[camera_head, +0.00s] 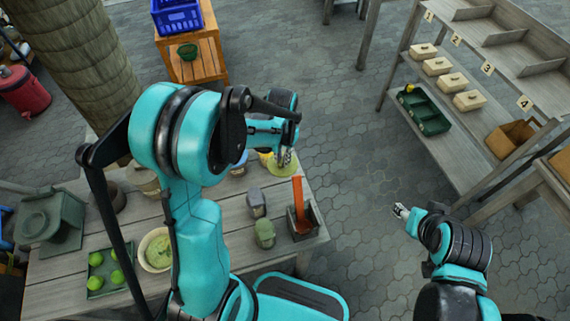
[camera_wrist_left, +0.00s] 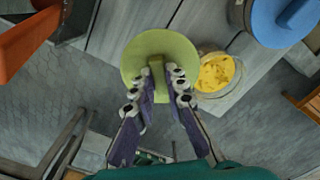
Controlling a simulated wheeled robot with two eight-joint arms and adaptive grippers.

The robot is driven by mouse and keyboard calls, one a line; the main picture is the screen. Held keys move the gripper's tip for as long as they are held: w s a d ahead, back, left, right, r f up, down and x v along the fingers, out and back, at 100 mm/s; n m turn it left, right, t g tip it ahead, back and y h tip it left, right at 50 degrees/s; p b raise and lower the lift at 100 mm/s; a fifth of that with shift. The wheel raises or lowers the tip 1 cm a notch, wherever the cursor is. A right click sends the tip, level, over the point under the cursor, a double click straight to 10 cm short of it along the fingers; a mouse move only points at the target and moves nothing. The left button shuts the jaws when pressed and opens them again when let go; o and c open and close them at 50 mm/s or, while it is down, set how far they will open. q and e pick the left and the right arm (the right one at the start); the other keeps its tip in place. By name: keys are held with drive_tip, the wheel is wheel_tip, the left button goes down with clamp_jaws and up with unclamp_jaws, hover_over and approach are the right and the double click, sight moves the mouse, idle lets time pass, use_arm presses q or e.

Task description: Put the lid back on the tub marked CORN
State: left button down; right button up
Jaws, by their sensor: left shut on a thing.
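A round yellow-green lid (camera_wrist_left: 150,50) with a bar handle is in my left gripper (camera_wrist_left: 160,84). The fingers are shut on the handle. In the head view the lid (camera_head: 286,168) hangs near the table's far right corner, and my left gripper (camera_head: 283,150) is partly hidden by its arm. An open tub with yellow contents (camera_wrist_left: 215,73) stands beside the lid, just right of it in the left wrist view. The tub (camera_head: 265,158) is mostly hidden in the head view. No CORN marking is readable. My right gripper (camera_head: 402,211) is empty over the floor; its opening is unclear.
A blue-lidded tub (camera_wrist_left: 280,18) stands close by the open tub. On the table (camera_head: 130,272) are a box with an orange piece (camera_head: 299,208), a dark jar (camera_head: 256,200), a green-topped jar (camera_head: 265,233) and a bowl (camera_head: 157,250). A numbered shelf stands at right.

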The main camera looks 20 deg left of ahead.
use_arm(q)
drive_tip(key=w+a+r+m+p, duration=0.3)
drive_tip(key=w+a+r+m, duration=0.2)
drive_tip(key=w+a+m, duration=0.25)
wheel_tip(320, 180, down, 6)
drive_tip(key=b, duration=0.4)
drive_tip(key=shift+s+m, duration=0.35)
drive_tip(key=shift+f+b, duration=0.15)
drive_tip(key=shift+b, duration=0.35)
idle(1.8)
drive_tip(key=c, duration=1)
unclamp_jaws()
